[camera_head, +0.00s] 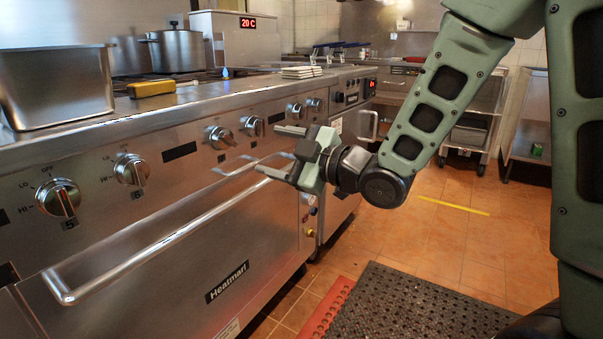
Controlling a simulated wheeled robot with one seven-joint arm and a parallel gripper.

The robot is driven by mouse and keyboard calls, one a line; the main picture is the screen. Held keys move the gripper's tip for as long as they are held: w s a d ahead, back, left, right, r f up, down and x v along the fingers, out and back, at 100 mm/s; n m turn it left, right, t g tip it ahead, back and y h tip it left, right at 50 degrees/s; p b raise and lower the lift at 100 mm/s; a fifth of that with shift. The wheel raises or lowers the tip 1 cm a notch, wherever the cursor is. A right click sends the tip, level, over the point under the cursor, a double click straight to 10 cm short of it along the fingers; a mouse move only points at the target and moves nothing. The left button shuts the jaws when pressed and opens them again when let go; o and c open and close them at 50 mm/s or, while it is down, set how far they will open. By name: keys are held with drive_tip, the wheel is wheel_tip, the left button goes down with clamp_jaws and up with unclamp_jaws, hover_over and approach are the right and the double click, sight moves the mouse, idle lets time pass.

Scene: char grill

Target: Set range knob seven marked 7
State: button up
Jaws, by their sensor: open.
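A row of round metal range knobs runs along the steel front panel. The knob marked 5 (58,197) is at the left, and the knob marked 6 (131,169) is beside it. The third knob (220,137) follows to the right; its small dark label is too small to read, but its place after 6 fits knob seven. A fourth knob (253,126) is just right of it. My gripper (281,151) is open and empty, its fingers pointing left toward the range. It is right of and slightly below the third knob, apart from it in the picture.
The long oven handle (165,243) sticks out below the knobs. More knobs (295,111) are farther right, behind my gripper. A steel pan (55,88), a yellow object (151,88) and a pot (177,50) stand on top. A black mat (410,305) lies on the floor.

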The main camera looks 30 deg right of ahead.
drive_tip(key=shift+b+v, duration=2.6)
drive_tip(key=shift+b, duration=0.8)
drive_tip(key=shift+a+f, duration=0.1)
drive_tip(key=s+a+f+m+g+h+p, duration=0.1)
drive_tip(key=s+a+f+m+g+h, duration=0.15)
drive_tip(key=f, duration=0.35)
drive_tip(key=s+a+f+m+g+h+p, duration=0.1)
drive_tip(key=s+a+f+m+g+h, duration=0.1)
drive_tip(key=a+f+m+g+h, duration=0.3)
drive_tip(key=s+a+f+g+h+p, duration=0.1)
drive_tip(key=s+f+g, duration=0.3)
drive_tip(key=s, duration=0.6)
drive_tip(key=s+a+f+g+h, duration=0.1)
drive_tip(key=s+f+g, duration=0.25)
drive_tip(key=s, duration=0.65)
wheel_tip(320, 180, up, 38)
drive_tip(key=p, duration=3.8)
